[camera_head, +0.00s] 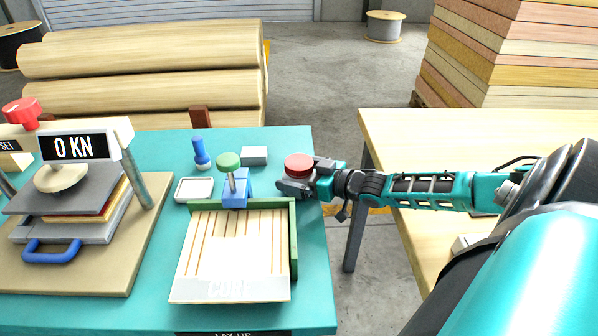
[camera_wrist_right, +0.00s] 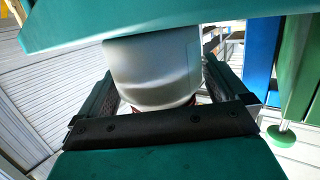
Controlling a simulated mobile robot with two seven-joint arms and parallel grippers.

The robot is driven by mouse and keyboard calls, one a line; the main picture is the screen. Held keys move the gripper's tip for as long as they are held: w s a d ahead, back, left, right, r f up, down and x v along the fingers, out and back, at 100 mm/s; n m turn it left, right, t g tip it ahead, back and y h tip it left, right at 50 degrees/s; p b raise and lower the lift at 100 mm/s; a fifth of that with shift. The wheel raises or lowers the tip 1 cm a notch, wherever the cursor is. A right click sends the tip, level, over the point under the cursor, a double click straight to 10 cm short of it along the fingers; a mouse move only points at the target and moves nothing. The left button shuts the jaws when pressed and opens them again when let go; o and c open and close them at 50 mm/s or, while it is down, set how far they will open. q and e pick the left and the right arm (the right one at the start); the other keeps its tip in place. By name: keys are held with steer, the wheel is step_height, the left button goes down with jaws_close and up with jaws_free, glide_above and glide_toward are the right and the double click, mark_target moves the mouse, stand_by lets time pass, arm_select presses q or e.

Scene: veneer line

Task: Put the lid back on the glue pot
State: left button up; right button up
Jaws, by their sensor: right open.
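A round red lid (camera_head: 299,162) shows at the right edge of the teal table, just above my right gripper (camera_head: 300,184). In the right wrist view, the pale grey glue pot (camera_wrist_right: 155,65) stands against the table, which appears at the top of that view. A sliver of red shows at the pot's end nearest the gripper palm, so the lid appears to be on the pot. My right gripper (camera_wrist_right: 160,98) is open, with one finger on each side of the pot and lid. I cannot tell whether the fingers touch them. My left gripper is not in view.
A wooden slat jig (camera_head: 235,255) with a blue clamp (camera_head: 235,190) lies left of the gripper. A white tray (camera_head: 194,189), a blue stamp-like tool (camera_head: 201,155) and a grey block (camera_head: 254,156) stand nearby. A press (camera_head: 70,190) stands at left.

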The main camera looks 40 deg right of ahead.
steer(key=c, duration=1.1)
step_height(320, 180, up, 11)
steer(key=p, duration=0.3)
steer(key=shift+p, duration=0.35)
steer(key=shift+r, duration=4.5)
steer(key=o, duration=0.8)
steer(key=c, duration=1)
